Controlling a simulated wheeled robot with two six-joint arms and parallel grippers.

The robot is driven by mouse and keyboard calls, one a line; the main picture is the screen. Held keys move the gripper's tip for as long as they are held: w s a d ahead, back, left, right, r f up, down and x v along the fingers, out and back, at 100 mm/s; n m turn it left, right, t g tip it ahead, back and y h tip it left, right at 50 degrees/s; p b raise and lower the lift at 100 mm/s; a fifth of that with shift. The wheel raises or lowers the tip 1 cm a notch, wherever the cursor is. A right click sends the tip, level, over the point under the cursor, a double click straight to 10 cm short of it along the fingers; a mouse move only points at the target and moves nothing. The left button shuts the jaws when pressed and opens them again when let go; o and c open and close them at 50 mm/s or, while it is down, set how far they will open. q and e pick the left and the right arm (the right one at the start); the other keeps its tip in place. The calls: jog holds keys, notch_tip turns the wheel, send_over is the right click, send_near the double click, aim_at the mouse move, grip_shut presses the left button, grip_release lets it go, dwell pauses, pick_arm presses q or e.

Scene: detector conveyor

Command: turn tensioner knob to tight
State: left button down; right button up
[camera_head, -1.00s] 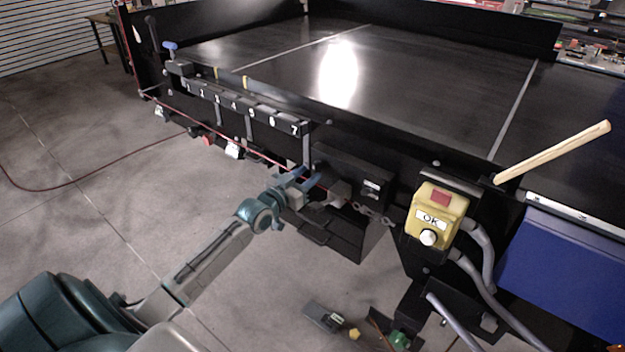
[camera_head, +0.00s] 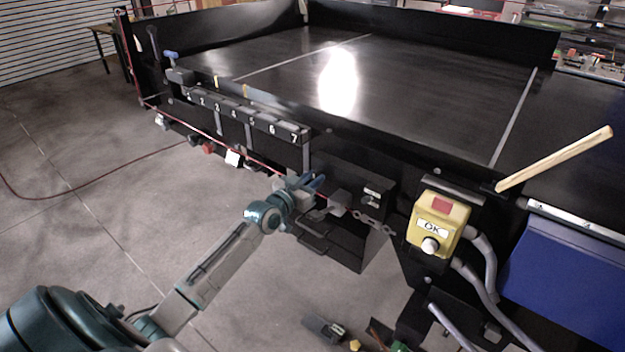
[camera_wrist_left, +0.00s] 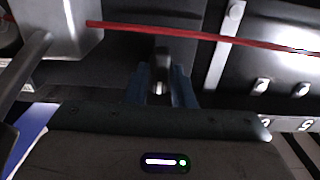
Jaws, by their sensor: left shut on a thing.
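My left gripper (camera_head: 312,185) is at the front side of the conveyor, below the right end of the numbered strip, with its blue fingers pointing away from me. In the left wrist view the gripper (camera_wrist_left: 164,84) is shut on a dark, rounded knob (camera_wrist_left: 161,68), one blue finger on each side of it. I take this to be the tensioner knob. In the head view the fingers hide the knob, and I cannot read its setting. My right gripper is not in view.
A red cord (camera_wrist_left: 190,32) runs just beyond the knob, beside a grey block (camera_wrist_left: 72,28). A black box (camera_head: 345,245) hangs below the gripper. A chain (camera_head: 372,222) and a yellow OK button box (camera_head: 438,222) are to the right. Open floor (camera_head: 100,215) lies left.

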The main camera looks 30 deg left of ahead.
pick_arm(q)
jog(key=m+b, duration=0.5)
jog(key=m, duration=0.1)
jog(key=m+b, duration=0.5)
jog(key=m, duration=0.1)
jog(key=m+b, duration=0.5)
jog(key=b, duration=0.1)
jog(key=shift+d+f+m, duration=0.25)
jog(key=shift+m, duration=0.15)
dwell(0.4)
jog(key=c, duration=1.4)
grip_release()
